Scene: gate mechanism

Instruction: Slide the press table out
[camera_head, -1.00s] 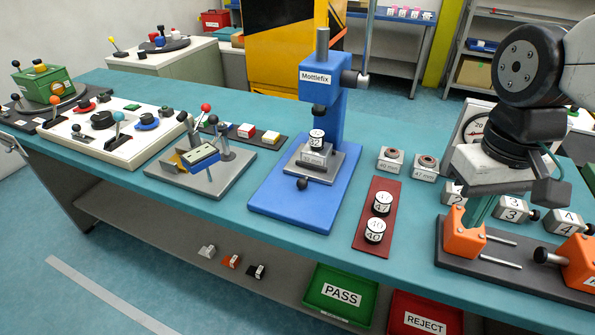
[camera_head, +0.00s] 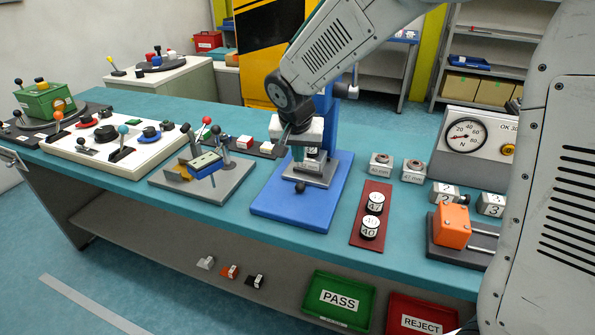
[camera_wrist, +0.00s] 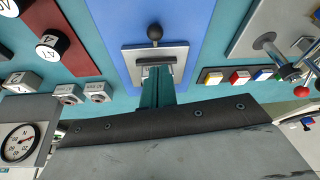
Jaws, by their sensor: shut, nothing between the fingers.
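The blue press (camera_head: 290,208) stands mid-bench, its column mostly hidden behind my arm. Its press table is a grey plate (camera_head: 320,172) low on the blue base, with a black ball knob (camera_head: 301,187) at its front. In the wrist view the plate (camera_wrist: 132,58) lies ahead, with the knob (camera_wrist: 155,32) beyond it. My gripper (camera_head: 297,154) is above the plate, behind the knob. Its teal fingers (camera_wrist: 157,70) are shut and empty, over the plate's near part in the wrist view. Whether they touch anything there cannot be told. The workpiece on the table is largely hidden.
A red mat (camera_head: 371,214) with two numbered pucks lies right of the press. Small ring blocks (camera_head: 381,163) stand behind it. A lever fixture (camera_head: 207,178) is on the left. A gauge box (camera_head: 475,137) and an orange clamp (camera_head: 452,226) are on the right.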

